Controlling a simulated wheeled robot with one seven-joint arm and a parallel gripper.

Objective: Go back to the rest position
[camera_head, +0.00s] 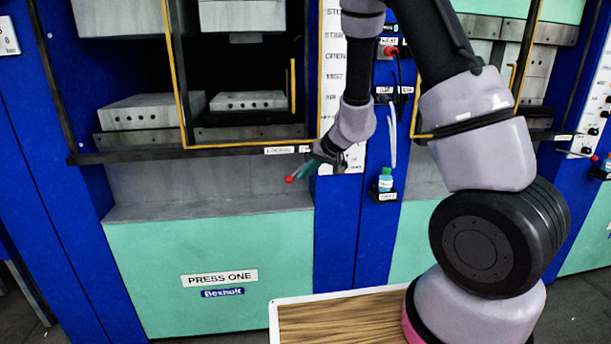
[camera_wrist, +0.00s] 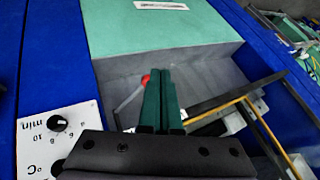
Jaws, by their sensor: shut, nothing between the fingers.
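My gripper (camera_head: 308,168) is in front of the press labelled PRESS ONE, near the right end of the ledge below its opening. Its green fingers (camera_wrist: 161,100) are together in the wrist view, with nothing between them. A lever with a red knob (camera_head: 289,179) is close beside the fingertips. The red knob (camera_wrist: 146,79) also shows just left of the fingers in the wrist view. I cannot tell whether the fingers touch the lever.
The press has a yellow-edged guard frame (camera_head: 178,75) and metal blocks inside. A labelled control panel (camera_head: 332,75) is right of the opening. A small bottle (camera_head: 386,184) stands on a holder on the blue column. A wood-topped tray (camera_head: 340,320) lies below my arm.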

